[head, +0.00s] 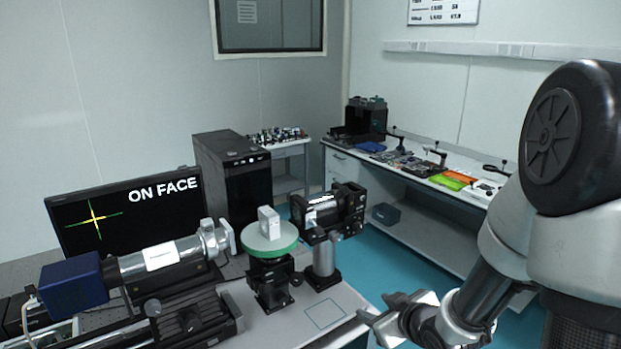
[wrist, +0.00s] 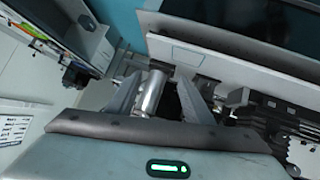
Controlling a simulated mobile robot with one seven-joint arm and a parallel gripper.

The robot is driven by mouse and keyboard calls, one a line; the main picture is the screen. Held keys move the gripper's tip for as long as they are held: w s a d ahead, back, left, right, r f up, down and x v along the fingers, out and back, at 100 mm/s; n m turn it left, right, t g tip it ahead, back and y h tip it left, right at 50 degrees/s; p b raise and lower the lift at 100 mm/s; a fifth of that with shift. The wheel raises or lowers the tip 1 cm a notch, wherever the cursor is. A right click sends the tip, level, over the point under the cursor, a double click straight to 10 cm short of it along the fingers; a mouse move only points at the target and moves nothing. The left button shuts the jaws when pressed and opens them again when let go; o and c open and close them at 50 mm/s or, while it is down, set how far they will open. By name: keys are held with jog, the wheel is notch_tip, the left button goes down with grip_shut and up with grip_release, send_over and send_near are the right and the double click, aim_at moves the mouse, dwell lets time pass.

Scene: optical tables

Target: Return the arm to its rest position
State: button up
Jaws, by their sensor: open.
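My arm comes in from the right in the head view, with its large black joint at the upper right. My gripper (head: 376,308) is at the lower middle right, just off the front right edge of the near table (head: 345,299). In the wrist view my gripper (wrist: 152,80) shows its two fingers apart, with nothing held between them. A silver cylinder (wrist: 153,93) appears between the fingers in that view; its distance from them is unclear.
On the near table a white block (head: 269,222) stands on a green-rimmed round stage (head: 284,241), beside a silver optical tube (head: 165,256) and a black mounted device (head: 328,211). A monitor (head: 125,218) reads "ON FACE". Teal floor (head: 385,255) lies open before the far bench (head: 430,172).

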jog(key=s+d+r+m+g+h, duration=0.1)
jog(key=s+d+r+m+h, duration=0.15)
jog(key=r, duration=0.45)
jog(key=s+d+r+m+g+h, duration=0.1)
jog(key=s+d+r+h, duration=0.1)
jog(key=s+r, duration=0.35)
jog(key=s+a+r+m+g, duration=0.1)
jog(key=s+a+r, duration=0.2)
jog(key=s, duration=0.4)
jog(key=s+a+r+m+g+y, duration=0.1)
jog(key=s+a+r+m, duration=0.1)
jog(key=s, duration=0.5)
jog(key=shift+a+r+g+p, duration=0.3)
jog(key=shift+a+r+g, duration=0.15)
jog(key=shift+r, duration=0.25)
jog(key=shift+y, duration=0.25)
